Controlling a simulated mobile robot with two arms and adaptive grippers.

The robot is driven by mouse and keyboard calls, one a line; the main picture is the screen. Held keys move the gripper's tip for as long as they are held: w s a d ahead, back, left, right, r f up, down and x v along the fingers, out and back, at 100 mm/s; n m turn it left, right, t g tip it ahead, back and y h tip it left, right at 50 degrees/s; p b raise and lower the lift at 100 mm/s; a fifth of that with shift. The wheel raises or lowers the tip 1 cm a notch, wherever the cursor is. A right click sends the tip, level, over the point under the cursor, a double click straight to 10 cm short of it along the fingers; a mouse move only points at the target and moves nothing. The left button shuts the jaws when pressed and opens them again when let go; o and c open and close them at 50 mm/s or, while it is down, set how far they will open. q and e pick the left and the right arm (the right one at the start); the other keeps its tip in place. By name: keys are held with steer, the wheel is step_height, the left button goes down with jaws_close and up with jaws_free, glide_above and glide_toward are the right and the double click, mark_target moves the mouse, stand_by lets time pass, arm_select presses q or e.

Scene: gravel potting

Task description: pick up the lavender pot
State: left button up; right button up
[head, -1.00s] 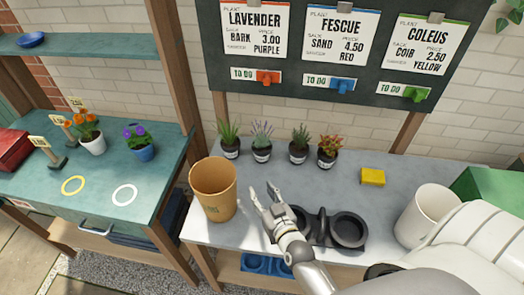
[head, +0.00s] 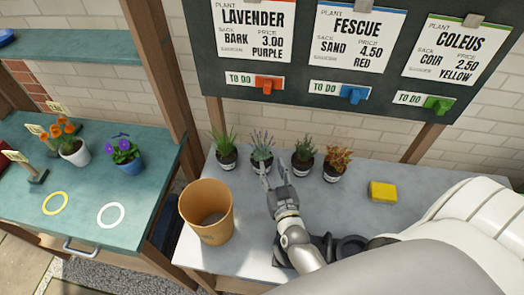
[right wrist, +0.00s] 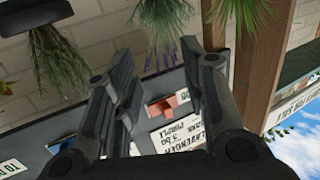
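The lavender pot (head: 261,165), dark with a white label and thin purple-tipped stems, stands upright on the grey table, second from left in a row of small pots. My right gripper (head: 274,174) is open and empty, its fingers pointing at the lavender pot from the front and slightly right. One fingertip overlaps the pot in the picture; I cannot tell whether it touches. In the right wrist view, which is upside down, the lavender stems (right wrist: 160,28) hang at the top beyond the open fingers (right wrist: 158,75); the pot itself is out of frame. My left gripper is not in view.
A grassy pot (head: 226,158) stands close left; a dark-leaved pot (head: 302,161) and a red-leaved pot (head: 335,166) stand right. A tan bucket (head: 207,212) is front left, a yellow block (head: 383,191) right. A black holder (head: 348,246) lies partly behind my arm.

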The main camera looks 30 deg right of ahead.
mark_target(262, 148)
steer(key=b+x, duration=0.1)
steer(key=x, duration=0.2)
steer(key=b+x, duration=0.2)
steer(key=x, duration=0.1)
steer(key=a+b+x, duration=0.1)
steer(key=x, duration=0.2)
steer(key=shift+w+f+b, duration=0.15)
steer(key=shift+w+b, duration=0.2)
steer(key=shift+w, duration=0.05)
steer(key=shift+w+d, duration=0.2)
steer(key=shift+w, duration=0.35)
steer(key=shift+s, duration=0.1)
steer(key=shift+c, duration=0.9)
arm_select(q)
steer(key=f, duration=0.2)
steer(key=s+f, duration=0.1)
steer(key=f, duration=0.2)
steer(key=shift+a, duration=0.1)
arm_select(e)
jaws_close()
